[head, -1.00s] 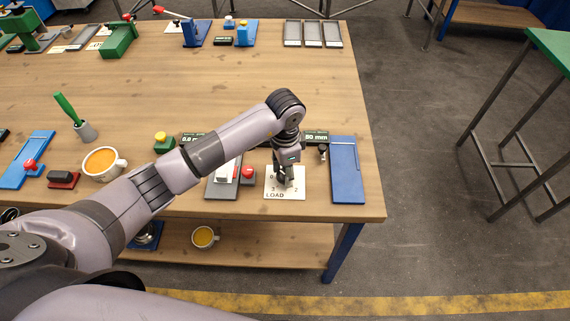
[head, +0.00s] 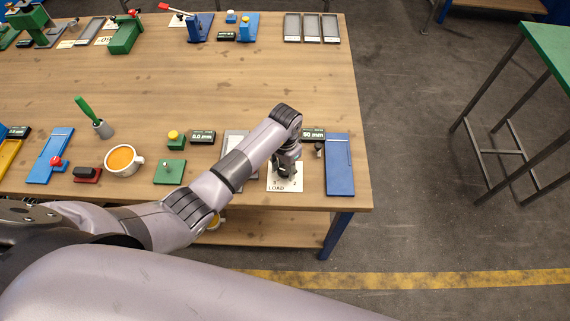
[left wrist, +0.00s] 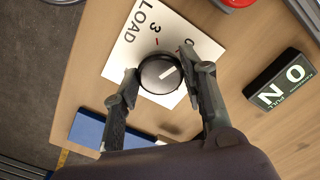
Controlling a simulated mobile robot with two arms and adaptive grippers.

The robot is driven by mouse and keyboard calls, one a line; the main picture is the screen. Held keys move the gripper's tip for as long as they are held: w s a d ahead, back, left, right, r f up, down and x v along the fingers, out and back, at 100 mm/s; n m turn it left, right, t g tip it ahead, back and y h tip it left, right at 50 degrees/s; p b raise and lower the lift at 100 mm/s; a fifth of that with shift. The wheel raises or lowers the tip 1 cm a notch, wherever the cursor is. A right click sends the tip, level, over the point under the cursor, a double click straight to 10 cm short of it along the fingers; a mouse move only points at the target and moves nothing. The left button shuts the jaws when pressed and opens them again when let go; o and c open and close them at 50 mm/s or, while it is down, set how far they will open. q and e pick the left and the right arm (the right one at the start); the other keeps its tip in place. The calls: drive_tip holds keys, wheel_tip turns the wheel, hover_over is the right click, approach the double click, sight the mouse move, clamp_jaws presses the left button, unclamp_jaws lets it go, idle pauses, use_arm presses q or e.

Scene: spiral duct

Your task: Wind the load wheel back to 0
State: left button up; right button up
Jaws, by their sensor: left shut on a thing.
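The load wheel (left wrist: 158,74) is a dark round knob with a white pointer line, on a white plate (left wrist: 120,57) marked LOAD. My left gripper (left wrist: 158,64) is shut around the wheel, one finger on each side. In the left wrist view the pointer slants up and right; the 3 and a red mark lie above the wheel, and another figure is partly hidden by a finger. In the head view my left gripper (head: 286,172) comes down over the plate (head: 284,187) and hides the wheel. My right gripper is out of view.
A blue panel (head: 339,165) lies just right of the plate, and a dark display (head: 313,134) stands behind. Left of my arm are a green box (head: 170,172) and an orange-filled cup (head: 124,160). The table's front edge is close to the plate.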

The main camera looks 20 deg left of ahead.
sight(285, 170)
use_arm(q)
drive_tip(key=shift+w+r, duration=0.1)
drive_tip(key=o, duration=1.2)
drive_tip(key=shift+c, duration=0.2)
wheel_tip(285, 170, up, 7)
drive_tip(key=shift+r, duration=0.2)
